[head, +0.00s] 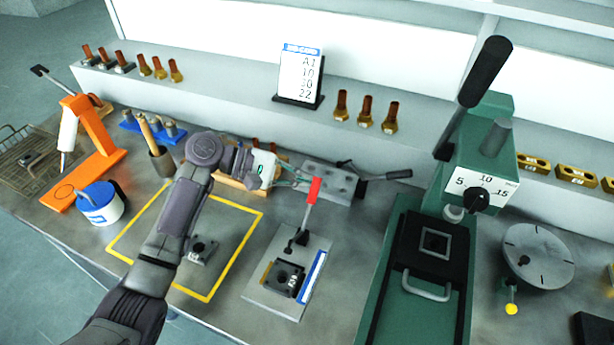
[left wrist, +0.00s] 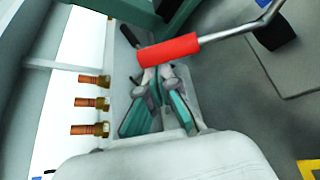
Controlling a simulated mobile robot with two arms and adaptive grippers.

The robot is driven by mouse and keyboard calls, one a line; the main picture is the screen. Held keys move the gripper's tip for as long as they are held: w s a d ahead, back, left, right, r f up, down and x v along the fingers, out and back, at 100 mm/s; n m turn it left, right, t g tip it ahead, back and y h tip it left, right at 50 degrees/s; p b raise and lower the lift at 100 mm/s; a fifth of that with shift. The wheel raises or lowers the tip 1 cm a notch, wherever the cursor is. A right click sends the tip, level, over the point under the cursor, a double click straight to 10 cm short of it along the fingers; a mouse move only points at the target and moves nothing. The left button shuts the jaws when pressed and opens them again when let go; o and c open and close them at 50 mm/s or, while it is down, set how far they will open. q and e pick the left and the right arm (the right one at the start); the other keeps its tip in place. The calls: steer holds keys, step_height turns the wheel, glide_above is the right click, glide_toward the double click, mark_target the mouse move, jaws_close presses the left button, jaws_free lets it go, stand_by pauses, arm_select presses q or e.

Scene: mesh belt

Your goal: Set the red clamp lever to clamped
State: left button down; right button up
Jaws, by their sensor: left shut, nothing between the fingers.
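The red clamp lever (head: 314,190) stands up, with a slight tilt, on a grey metal shaft. Its black base sits on a light plate (head: 259,290) beside a dark square block (head: 287,280) with a round hole. My left gripper (head: 303,182) is shut and empty, its fingertips just left of the red handle in the head view. In the left wrist view the red handle (left wrist: 168,50) crosses just past the closed fingertips (left wrist: 158,72) of my left gripper. I cannot tell whether they touch. My right gripper is not in view.
A grey fixture with a black handle (head: 372,175) lies behind the lever. A green press (head: 395,240) stands to the right. A yellow-outlined area (head: 242,249) holds another dark block (head: 200,250) at left. An orange stand (head: 101,165) is far left. Brass fittings line the shelf (head: 225,85).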

mark_target(313, 183)
arm_select(q)
steer(key=shift+s+a+r+m+t+h, duration=0.25)
steer(key=shift+s+r+m+t+h, duration=0.15)
steer(key=shift+s+r+m, duration=0.15)
steer(key=shift+s+a+r+m+t+h, duration=0.3)
steer(key=shift+s+r+m+h, duration=0.15)
steer(key=shift+s+m, duration=0.2)
steer(key=shift+s+a+r+m+t+h+b, duration=0.25)
steer(key=shift+s+r+m+h+b, duration=0.15)
steer(key=shift+s+m+b, duration=0.45)
steer(key=shift+s+a+r+m+t+h+b, duration=0.25)
steer(key=shift+s+r+m+h+b, duration=0.3)
steer(key=shift+b, duration=0.4)
steer(key=shift+f, duration=0.15)
